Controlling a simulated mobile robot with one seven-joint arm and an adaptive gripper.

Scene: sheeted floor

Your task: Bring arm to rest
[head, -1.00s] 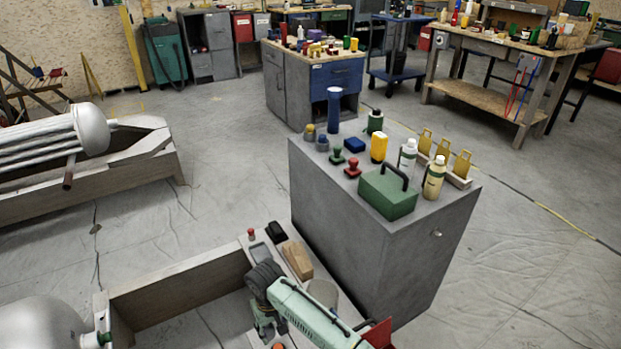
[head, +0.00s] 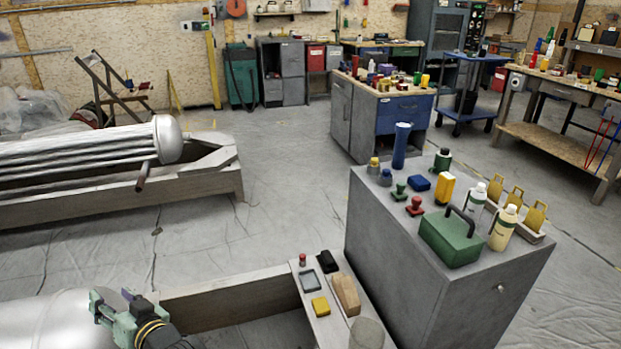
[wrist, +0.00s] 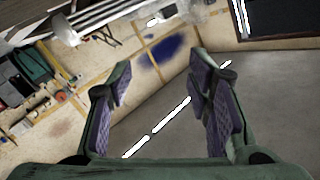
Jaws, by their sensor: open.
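My gripper (wrist: 160,95) is open in the wrist view, with two purple-padded fingers spread apart and nothing between them. Beyond the fingers I see a wooden wall with a blue patch and the ceiling with a bright strip light. In the head view my gripper (head: 112,302) is at the lower left, in front of the silver tank (head: 45,325). I cannot tell there whether it touches the tank.
A grey cabinet (head: 425,275) on the right carries a green case (head: 452,238), bottles and a blue cylinder (head: 401,145). A yellow block (head: 320,306) and a wooden block (head: 345,294) lie on the ledge beside it. Open floor (head: 285,190) lies behind.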

